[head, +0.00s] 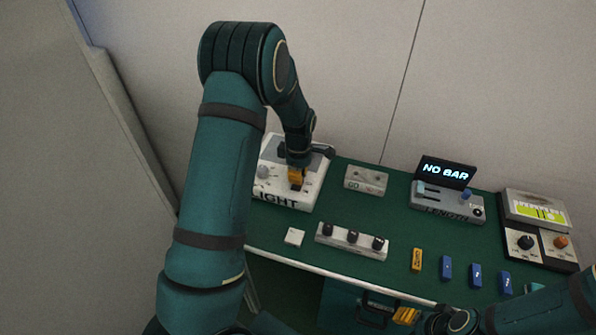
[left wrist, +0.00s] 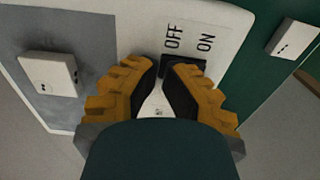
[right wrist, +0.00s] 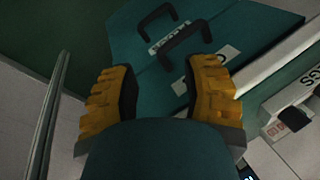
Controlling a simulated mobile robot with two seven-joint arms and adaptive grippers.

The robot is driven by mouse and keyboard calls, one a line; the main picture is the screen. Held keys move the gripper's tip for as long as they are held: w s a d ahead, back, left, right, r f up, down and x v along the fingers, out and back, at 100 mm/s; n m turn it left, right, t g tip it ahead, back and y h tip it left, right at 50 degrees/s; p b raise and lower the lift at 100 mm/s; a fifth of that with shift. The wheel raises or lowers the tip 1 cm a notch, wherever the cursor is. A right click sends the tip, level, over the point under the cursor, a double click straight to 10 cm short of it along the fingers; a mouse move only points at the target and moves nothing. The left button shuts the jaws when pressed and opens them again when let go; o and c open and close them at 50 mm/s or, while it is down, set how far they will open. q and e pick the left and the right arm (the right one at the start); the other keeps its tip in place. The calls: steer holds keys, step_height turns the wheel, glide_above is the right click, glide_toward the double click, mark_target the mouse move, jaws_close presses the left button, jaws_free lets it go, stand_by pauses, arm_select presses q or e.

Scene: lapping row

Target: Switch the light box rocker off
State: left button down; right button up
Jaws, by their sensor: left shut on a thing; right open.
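The light box (head: 308,188) is a white box at the left end of the green bench; my left arm partly covers its label. The rocker (left wrist: 194,64) shows as a black piece beside the printed OFF and ON in the left wrist view. My left gripper (head: 297,180) points down onto the box. In the left wrist view its orange-padded fingers (left wrist: 166,68) are shut at the rocker and hide part of it, so its tilt cannot be told. My right gripper (head: 405,315) is open and empty near the bench's front edge.
On the bench stand a GO block (head: 366,180), a three-knob strip (head: 352,242), a LENGTH unit (head: 448,208) reading NO BAR, and a dial unit (head: 540,245). Small blue and orange blocks lie at the front right. A teal case (right wrist: 215,30) with black handles is below my right gripper.

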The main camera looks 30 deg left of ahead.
arm_select(q)
steer(key=shift+s+d+f, duration=0.15)
steer(key=shift+s+f, duration=0.1)
steer(key=shift+f, duration=0.15)
steer(key=shift+r, duration=0.15)
arm_select(e)
steer(key=shift+r, duration=0.1)
arm_select(q)
steer(key=shift+w+r+p, duration=0.2)
steer(key=shift+r+p, duration=0.45)
steer(key=shift+p, duration=0.05)
steer(key=shift+r, duration=0.25)
steer(key=r+p, duration=0.2)
steer(key=r, duration=0.1)
steer(key=r+p, duration=0.1)
steer(key=r, duration=0.1)
steer(key=shift+w, duration=0.4)
step_height(320, 180, up, 8)
steer(key=p, duration=0.1)
steer(key=shift+w+a+p, duration=0.25)
steer(key=shift+w+p, duration=0.1)
steer(key=shift+w, duration=0.05)
arm_select(e)
step_height(320, 180, up, 6)
steer(key=w+d, duration=0.1)
steer(key=d, duration=0.1)
steer(key=shift+w, duration=0.2)
